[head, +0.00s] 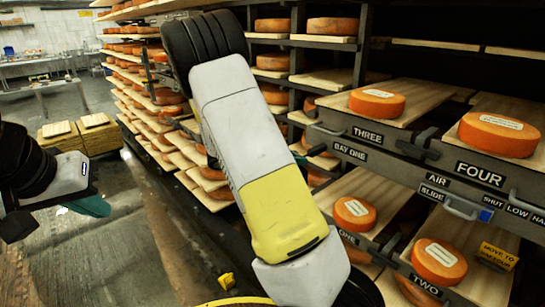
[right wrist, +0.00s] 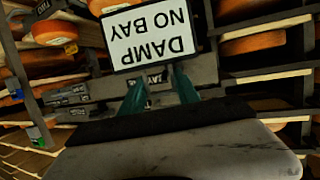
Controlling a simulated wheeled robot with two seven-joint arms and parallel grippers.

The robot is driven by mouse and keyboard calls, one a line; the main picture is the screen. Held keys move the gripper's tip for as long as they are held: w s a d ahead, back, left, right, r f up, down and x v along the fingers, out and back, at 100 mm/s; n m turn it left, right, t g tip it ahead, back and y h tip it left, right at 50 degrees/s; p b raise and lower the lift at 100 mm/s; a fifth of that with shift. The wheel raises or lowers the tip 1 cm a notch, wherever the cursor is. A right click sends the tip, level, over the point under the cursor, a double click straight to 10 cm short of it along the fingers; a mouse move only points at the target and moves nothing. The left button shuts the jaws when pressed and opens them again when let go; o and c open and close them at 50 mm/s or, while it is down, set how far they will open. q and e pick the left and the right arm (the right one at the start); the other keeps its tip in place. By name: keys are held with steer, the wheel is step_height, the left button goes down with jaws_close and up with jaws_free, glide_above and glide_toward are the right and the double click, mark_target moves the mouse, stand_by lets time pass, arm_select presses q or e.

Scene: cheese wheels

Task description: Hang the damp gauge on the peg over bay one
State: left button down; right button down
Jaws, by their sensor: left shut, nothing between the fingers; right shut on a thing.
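The damp gauge (right wrist: 153,35) shows in the right wrist view as a white plate with a dark edge, lettered DAMP NO BAY, upside down in that picture. My right gripper (right wrist: 160,80) is shut on it at the plate's lower edge there. The BAY ONE label (head: 350,152) is on the grey rail under shelf THREE. I cannot make out a peg there. My left gripper (head: 92,207) is at the far left, away from the rack, shut and empty.
Cheese wheels (head: 377,103) sit on boards on the right. Long cheese shelves (head: 150,125) run behind my right arm. The floor (head: 130,240) at left is mostly clear.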

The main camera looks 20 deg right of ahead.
steer(key=shift+w+d+f, duration=0.1)
steer(key=shift+w+d, duration=0.25)
steer(key=shift+d, duration=0.5)
steer(key=shift+w+d+f, duration=0.1)
steer(key=shift+w+d, duration=0.25)
steer(key=shift+d, duration=0.45)
steer(key=shift+w+d+f, duration=0.2)
steer(key=shift+d+f, duration=0.3)
steer(key=c, duration=0.8)
jaws_free()
